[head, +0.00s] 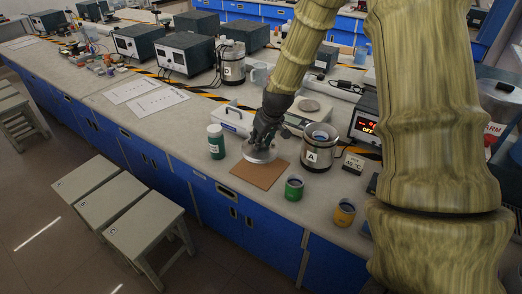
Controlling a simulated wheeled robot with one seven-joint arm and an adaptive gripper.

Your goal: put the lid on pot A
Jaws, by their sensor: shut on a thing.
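Pot A (319,157) is a dark metal pot with a white "A" label, standing on the bench right of my gripper. Its top is open and its inside shows. The fingertips are dark and partly hidden, and I cannot tell whether the lid touches the mat.
A green bottle (216,142) stands just left of the mat. A green cup (294,188) and a yellow cup (344,213) stand near the front edge. A temperature sign (353,163) and a red-lit display box (366,127) are right of the pot. A scale (308,109) is behind it.

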